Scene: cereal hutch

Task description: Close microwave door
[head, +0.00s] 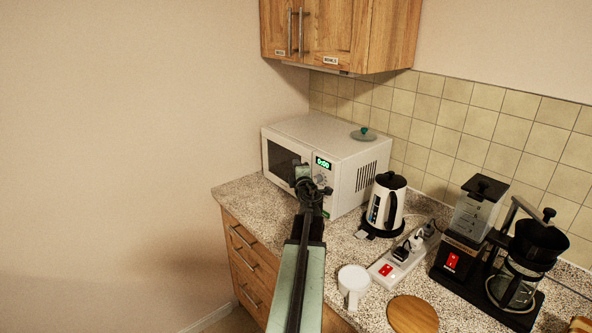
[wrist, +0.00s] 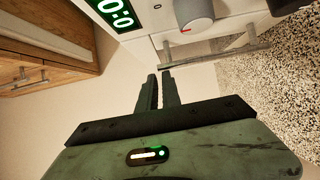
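The white microwave (head: 345,170) stands in the counter's back left corner, with a lit 0:00 display. Its door with a dark window (head: 280,156) looks close to flush with the front. I cannot tell if it is fully closed, as my arm hides part of its right side. In the wrist view a metal bar handle (wrist: 215,56) sticks out beside the control panel. My gripper (wrist: 159,73) is just in front of the microwave. Its two dark fingers are empty, with a narrow gap between them, and appear apart from the handle.
A kettle (head: 385,203), a power strip (head: 385,270), a white mug (head: 353,281) and a coffee maker (head: 465,245) stand to the right. A lid (head: 364,135) lies on the microwave. Wooden cabinets (head: 335,30) hang above. The left wall is bare.

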